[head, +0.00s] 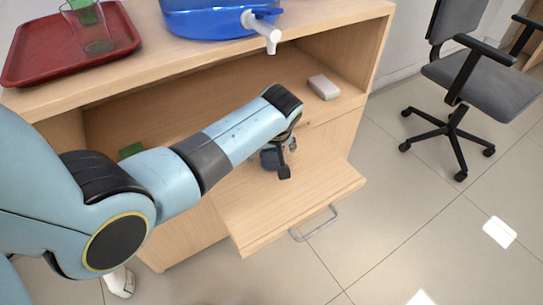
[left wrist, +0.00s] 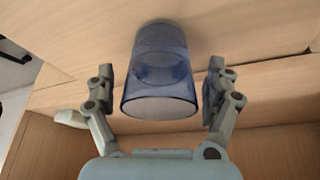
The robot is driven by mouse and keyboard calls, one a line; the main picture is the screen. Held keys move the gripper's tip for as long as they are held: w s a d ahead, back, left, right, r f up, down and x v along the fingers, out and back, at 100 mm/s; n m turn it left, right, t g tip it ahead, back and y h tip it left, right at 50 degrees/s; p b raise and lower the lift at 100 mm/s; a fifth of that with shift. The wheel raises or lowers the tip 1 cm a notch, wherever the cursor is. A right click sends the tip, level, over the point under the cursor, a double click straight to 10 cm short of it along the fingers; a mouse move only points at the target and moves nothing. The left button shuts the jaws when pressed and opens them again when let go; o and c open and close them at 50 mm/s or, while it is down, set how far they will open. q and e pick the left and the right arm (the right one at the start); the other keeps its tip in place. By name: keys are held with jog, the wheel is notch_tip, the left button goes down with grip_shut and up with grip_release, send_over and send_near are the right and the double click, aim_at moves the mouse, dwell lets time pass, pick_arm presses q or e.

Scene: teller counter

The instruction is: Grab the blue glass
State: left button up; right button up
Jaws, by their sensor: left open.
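The blue glass (left wrist: 160,62) is see-through and shows in the middle of the left wrist view, its wide rim towards the camera. My left gripper (left wrist: 160,80) is open, with one finger on each side of the glass and a visible gap on both sides. In the head view, my left gripper (head: 284,165) is over the pulled-out drawer or shelf board of the wooden counter. A dark blue patch (head: 269,158) beside it looks like the glass, mostly hidden by the gripper. My right gripper is not in view.
The wooden counter (head: 190,62) has an open compartment holding a pale block (head: 323,87). On top are a red tray (head: 30,62) with a clear glass (head: 88,33) and a blue dispenser (head: 205,22) with a white tap. An office chair (head: 470,75) stands right on open floor.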

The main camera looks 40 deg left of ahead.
pick_arm(q)
jog(key=c, duration=1.4)
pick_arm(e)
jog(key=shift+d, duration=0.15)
pick_arm(q)
jog(key=shift+r, duration=0.1)
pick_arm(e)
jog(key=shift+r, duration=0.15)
